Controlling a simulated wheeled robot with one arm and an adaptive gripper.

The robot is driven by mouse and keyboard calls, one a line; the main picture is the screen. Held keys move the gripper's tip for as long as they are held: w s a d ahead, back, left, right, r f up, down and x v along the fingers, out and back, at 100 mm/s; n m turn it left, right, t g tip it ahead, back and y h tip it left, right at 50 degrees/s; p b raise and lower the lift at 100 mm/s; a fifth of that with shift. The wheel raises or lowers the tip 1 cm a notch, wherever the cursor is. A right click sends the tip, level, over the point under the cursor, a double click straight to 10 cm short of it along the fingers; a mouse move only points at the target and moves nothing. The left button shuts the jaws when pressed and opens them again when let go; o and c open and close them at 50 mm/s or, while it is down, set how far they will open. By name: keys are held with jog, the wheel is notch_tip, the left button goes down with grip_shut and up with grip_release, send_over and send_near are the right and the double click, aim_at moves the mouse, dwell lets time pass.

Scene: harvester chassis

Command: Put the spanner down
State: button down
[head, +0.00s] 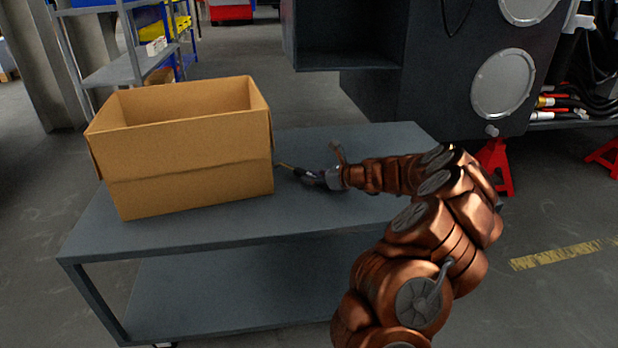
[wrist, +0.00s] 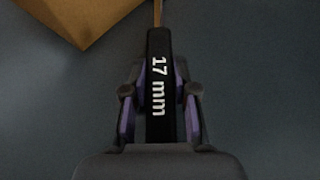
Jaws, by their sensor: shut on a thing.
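My gripper (head: 312,178) is low over the grey table (head: 220,235), to the right of the cardboard box. In the wrist view my gripper (wrist: 160,100) has its purple-lined fingers on both sides of the spanner (wrist: 159,65). The spanner's dark handle is marked "17 mm" and points away from the gripper. Its thin copper-coloured shaft runs on past the top edge of the wrist view. In the head view the spanner (head: 286,166) shows as a small tip towards the box. I cannot tell whether it touches the tabletop.
An open cardboard box (head: 190,165) stands on the left of the table, close to the spanner's tip; its corner (wrist: 85,15) shows in the wrist view. The tabletop behind and right of my gripper is clear. A dark machine (head: 430,90) stands behind the table.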

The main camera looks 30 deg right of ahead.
jog(key=shift+d+r+p, duration=0.15)
jog(key=shift+r+p, duration=0.2)
jog(key=shift+r, duration=0.05)
notch_tip(320, 180, up, 7)
jog(key=p, duration=0.3)
jog(key=shift+d, duration=0.15)
jog(key=s+d+p, duration=0.1)
jog(key=s+d, duration=0.1)
jog(key=d, duration=0.4)
jog(key=s+d+p, duration=0.1)
jog(key=s+d, duration=0.2)
jog(key=d, duration=0.3)
jog(key=s+d+p, duration=0.1)
jog(key=s+d, duration=0.1)
jog(key=d, duration=0.4)
jog(key=shift+s+f, duration=0.4)
jog(key=shift+a, duration=0.15)
